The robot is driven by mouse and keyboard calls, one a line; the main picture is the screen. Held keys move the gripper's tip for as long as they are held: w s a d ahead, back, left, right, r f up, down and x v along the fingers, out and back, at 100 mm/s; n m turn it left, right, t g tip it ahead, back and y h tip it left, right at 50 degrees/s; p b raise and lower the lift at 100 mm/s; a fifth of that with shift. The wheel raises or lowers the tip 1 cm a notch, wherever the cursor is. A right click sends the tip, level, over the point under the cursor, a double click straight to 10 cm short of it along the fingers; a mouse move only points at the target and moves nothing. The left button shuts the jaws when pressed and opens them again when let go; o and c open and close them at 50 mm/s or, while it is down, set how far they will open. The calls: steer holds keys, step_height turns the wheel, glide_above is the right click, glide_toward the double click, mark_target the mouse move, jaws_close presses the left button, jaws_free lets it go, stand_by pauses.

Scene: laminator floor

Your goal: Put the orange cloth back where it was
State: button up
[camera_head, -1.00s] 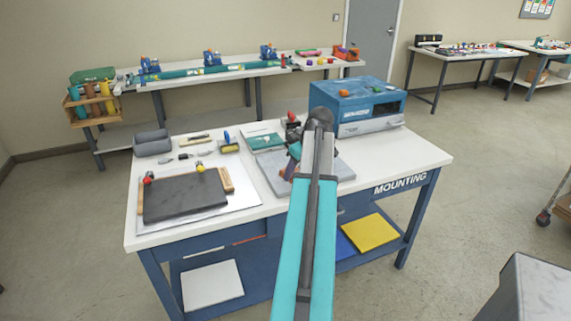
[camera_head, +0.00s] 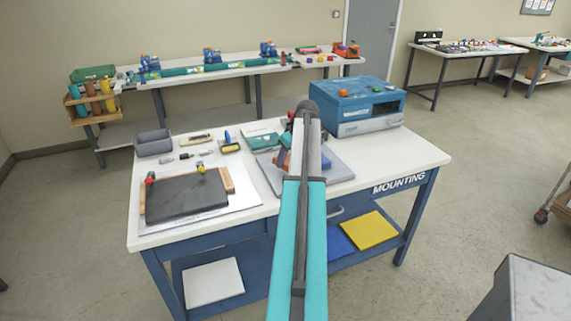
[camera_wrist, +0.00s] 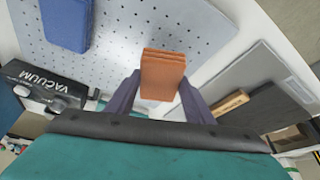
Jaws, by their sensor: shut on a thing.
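The folded orange cloth (camera_wrist: 162,72) is between the two dark fingers of my gripper (camera_wrist: 160,88) in the wrist view. The gripper is shut on it. The cloth is over the grey perforated plate (camera_wrist: 120,40); I cannot tell whether it touches the plate. In the head view the orange cloth (camera_head: 283,160) shows just left of my arm, which hides most of the gripper. A folded blue cloth (camera_wrist: 68,22) lies on the same plate, and part of it shows right of my arm in the head view (camera_head: 325,160).
A blue machine (camera_head: 357,106) stands at the table's back right. A dark slab (camera_head: 185,197) with wooden side strips lies on a white sheet at left. A grey bin (camera_head: 153,143) and small tools are behind it. The table's front right (camera_head: 390,163) is clear.

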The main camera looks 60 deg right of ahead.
mark_target(288, 159)
stand_by(0.3)
steer(key=shift+w+d, duration=0.45)
steer(key=shift+f+p, duration=0.9)
steer(key=shift+f, duration=0.95)
steer(key=shift+f, duration=0.1)
steer(key=o, duration=1)
steer(key=shift+b+v, duration=1.25)
steer(key=shift+v, duration=4.85)
steer(key=shift+w, duration=0.1)
